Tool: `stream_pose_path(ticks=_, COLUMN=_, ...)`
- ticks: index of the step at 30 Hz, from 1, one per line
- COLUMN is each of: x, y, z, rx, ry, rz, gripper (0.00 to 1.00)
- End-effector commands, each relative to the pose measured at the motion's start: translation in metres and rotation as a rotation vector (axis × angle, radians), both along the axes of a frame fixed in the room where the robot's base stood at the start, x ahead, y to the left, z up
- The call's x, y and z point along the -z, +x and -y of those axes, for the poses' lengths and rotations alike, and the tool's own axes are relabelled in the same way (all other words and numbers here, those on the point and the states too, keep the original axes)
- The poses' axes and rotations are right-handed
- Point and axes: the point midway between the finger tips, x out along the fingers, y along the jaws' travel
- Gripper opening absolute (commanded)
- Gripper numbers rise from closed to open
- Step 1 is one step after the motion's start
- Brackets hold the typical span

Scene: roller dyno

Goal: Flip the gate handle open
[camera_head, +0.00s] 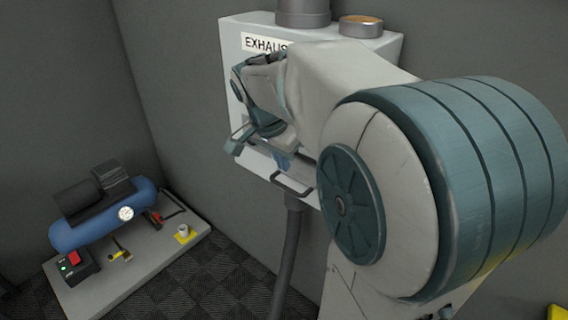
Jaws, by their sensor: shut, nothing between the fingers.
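A light grey box labelled EXHAUST (233,27) is on the wall behind my arm. A dark bar handle (292,186) sticks out at its lower edge, in front of a small blue part (283,161); this looks like the gate handle, but no label confirms it. My gripper (237,140) is at the left front of the box, up and left of the handle and apart from it. It is shut and empty. My wrist and forearm hide much of the box front, so the gate itself cannot be made out.
A dark hose (289,250) hangs below the exhaust box. Dark floor shows between.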

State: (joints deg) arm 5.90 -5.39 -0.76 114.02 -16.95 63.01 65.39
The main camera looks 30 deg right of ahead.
Motion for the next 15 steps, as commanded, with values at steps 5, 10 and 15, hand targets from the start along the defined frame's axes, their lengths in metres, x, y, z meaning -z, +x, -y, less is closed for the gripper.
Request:
stream_pose_path(ticks=5, x=-0.021, y=-0.001, z=-0.005, rx=-0.002, ry=0.000, rz=0.002, gripper=0.00)
stream_pose_path(ticks=10, x=-0.024, y=-0.002, z=-0.007, rx=-0.001, ry=-0.002, rz=0.001, gripper=0.00)
stream_pose_path(ticks=15, x=-0.024, y=-0.002, z=-0.007, rx=-0.003, ry=-0.001, rz=0.002, gripper=0.00)
